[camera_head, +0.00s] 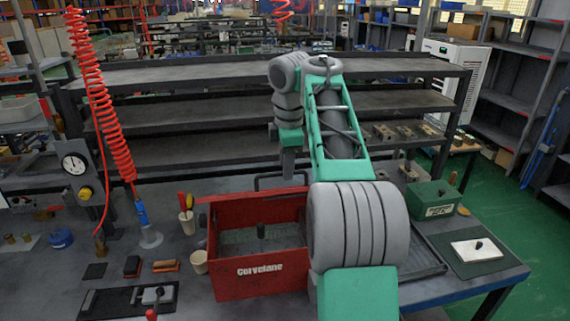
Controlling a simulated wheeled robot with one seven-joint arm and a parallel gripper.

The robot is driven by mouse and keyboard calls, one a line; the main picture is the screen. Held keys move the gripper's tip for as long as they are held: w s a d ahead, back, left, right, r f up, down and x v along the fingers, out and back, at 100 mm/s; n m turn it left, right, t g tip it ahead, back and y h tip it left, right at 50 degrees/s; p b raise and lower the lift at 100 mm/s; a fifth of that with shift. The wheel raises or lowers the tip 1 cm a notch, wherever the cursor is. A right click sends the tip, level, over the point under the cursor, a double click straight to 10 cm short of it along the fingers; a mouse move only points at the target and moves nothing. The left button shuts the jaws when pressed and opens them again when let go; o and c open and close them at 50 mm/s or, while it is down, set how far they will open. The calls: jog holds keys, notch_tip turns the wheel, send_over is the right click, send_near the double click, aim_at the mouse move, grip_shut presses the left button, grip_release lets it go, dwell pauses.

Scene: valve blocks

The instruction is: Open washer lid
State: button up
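The washer is a red open-topped box (258,280) lettered "Corvelane" on its front, standing on the bench. Its grey interior shows, with a dark upright post inside. A red panel that looks like the lid (235,214) stands raised at the back of the box. A black bar handle (265,176) sticks up above that panel. My gripper (289,174) points down at the back of the box, close to the handle. I cannot tell whether it touches the handle, and its fingers are too small to read. My arm hides the right part of the box.
A coiled red air hose (95,90) hangs at the left near a gauge (74,163). A green box (433,200) and a mat stand at the right. Shelves rise behind the bench.

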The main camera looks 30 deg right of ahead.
jog(key=w+d+r+p, duration=0.1)
jog(key=w+r+p, duration=0.2)
jog(key=r+p, duration=0.5)
jog(key=shift+w+p, duration=0.2)
jog(key=shift+p, duration=0.3)
dwell(0.4)
